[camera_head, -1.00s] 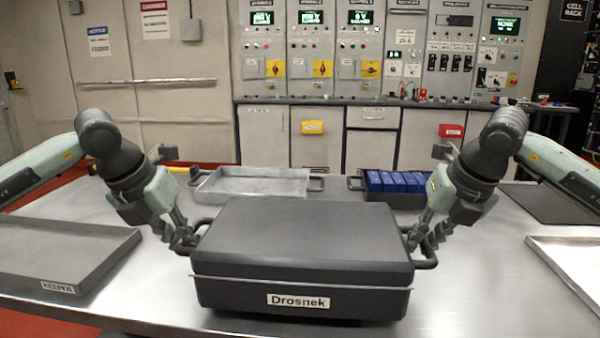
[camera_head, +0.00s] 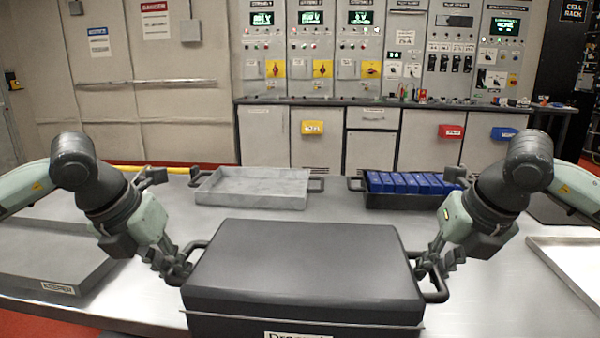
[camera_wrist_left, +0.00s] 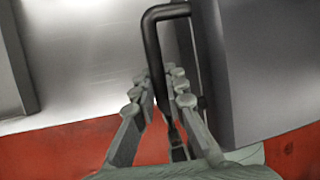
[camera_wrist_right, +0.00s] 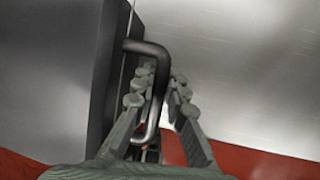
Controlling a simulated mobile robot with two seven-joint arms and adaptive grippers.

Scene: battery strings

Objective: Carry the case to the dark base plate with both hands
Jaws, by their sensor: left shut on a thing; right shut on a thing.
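The dark grey case (camera_head: 305,265) fills the front middle of the head view, its lower front cut off by the frame edge. My left gripper (camera_head: 174,266) is shut on the case's left handle (camera_head: 196,246), a bent bar that also shows in the left wrist view (camera_wrist_left: 151,40). My right gripper (camera_head: 430,266) is shut on the right handle (camera_head: 440,293), also seen between the fingers in the right wrist view (camera_wrist_right: 157,58). The case looks about level. A dark flat plate (camera_head: 548,211), apparently the base plate, lies at the right of the table, partly hidden by my right arm.
A grey tray (camera_head: 205,198) and a dark tray (camera_head: 395,201) with several blue blocks stand behind the case. A tray labelled KEEPER (camera_head: 60,286) is at left, a pale tray (camera_head: 575,268) at right. Bare table (camera_head: 490,290) shows right of the case.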

